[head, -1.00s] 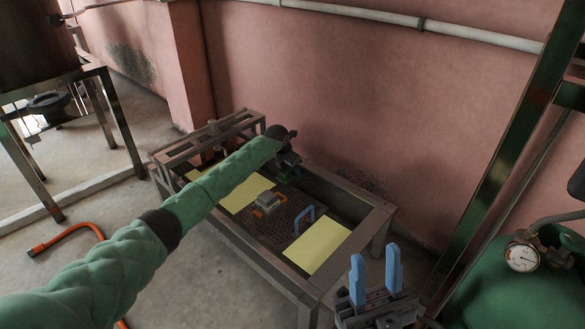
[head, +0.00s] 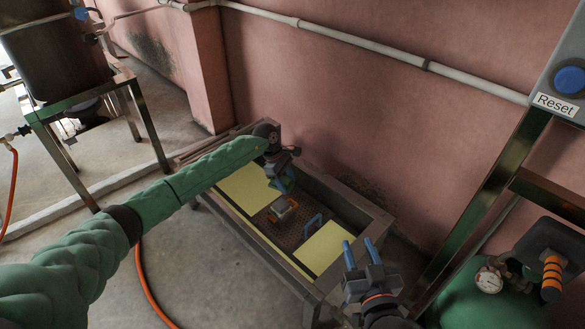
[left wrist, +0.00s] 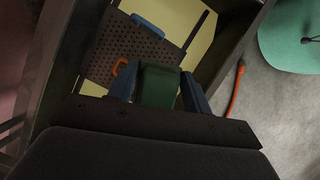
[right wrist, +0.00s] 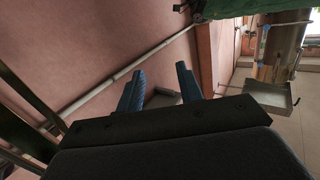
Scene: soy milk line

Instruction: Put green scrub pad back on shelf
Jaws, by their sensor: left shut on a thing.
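The green scrub pad (left wrist: 158,86) is between the blue fingers of my left gripper (left wrist: 160,88), which is shut on it. In the head view my left gripper (head: 283,180) hangs over the far side of the low metal trough (head: 372,217), with a green edge of the pad showing. A raised rail (head: 222,143), perhaps the shelf, runs along the trough's far-left end; my left arm partly hides it. My right gripper (head: 363,255) is open and empty in front of the trough's right end; its spread fingers also show in the right wrist view (right wrist: 160,90).
The pink wall (head: 330,110) stands behind. A green tank (head: 480,300) and a metal post (head: 485,215) are at right.

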